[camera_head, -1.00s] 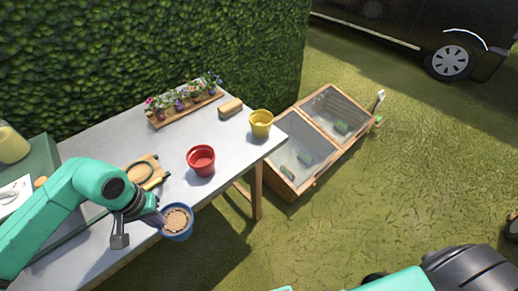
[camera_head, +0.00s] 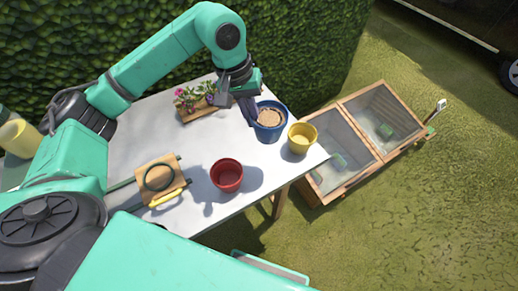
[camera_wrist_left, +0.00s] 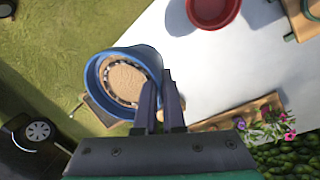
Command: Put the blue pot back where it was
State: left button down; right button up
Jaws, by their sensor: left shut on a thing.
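The blue pot (camera_head: 269,136), filled with brown, soil-like material, is at the far right part of the table (camera_head: 130,128), close beside the yellow pot (camera_head: 301,146). My left gripper (camera_head: 251,108) is shut on the left side of its rim. In the left wrist view, the fingers (camera_wrist_left: 162,104) pinch the wall of the blue pot (camera_wrist_left: 148,56), which looks upright. I cannot tell whether its base touches the table. The red pot (camera_head: 227,182) stands nearer, and also shows in the left wrist view (camera_wrist_left: 211,12). My right gripper is out of view.
A wooden tray of flowers (camera_head: 196,112) stands by the hedge, left of my gripper. A wooden board with a green ring (camera_head: 159,178) and a yellow-handled tool (camera_head: 168,199) lie at the left. A glazed wooden cold frame (camera_head: 352,184) is beyond the table's right end.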

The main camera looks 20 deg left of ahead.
pick_arm(q)
jog(key=a+p+x, duration=0.1)
jog(key=x, duration=0.3)
jog(key=a+p+x, duration=0.1)
jog(key=x, duration=0.4)
jog(key=a+p+x, duration=0.1)
jog(key=x, duration=0.4)
jog(key=shift+s+f, duration=0.35)
jog(key=shift+f, duration=0.55)
jog(key=shift+a, duration=0.1)
jog(key=shift+f, duration=0.15)
jog(key=c, duration=1)
grip_release()
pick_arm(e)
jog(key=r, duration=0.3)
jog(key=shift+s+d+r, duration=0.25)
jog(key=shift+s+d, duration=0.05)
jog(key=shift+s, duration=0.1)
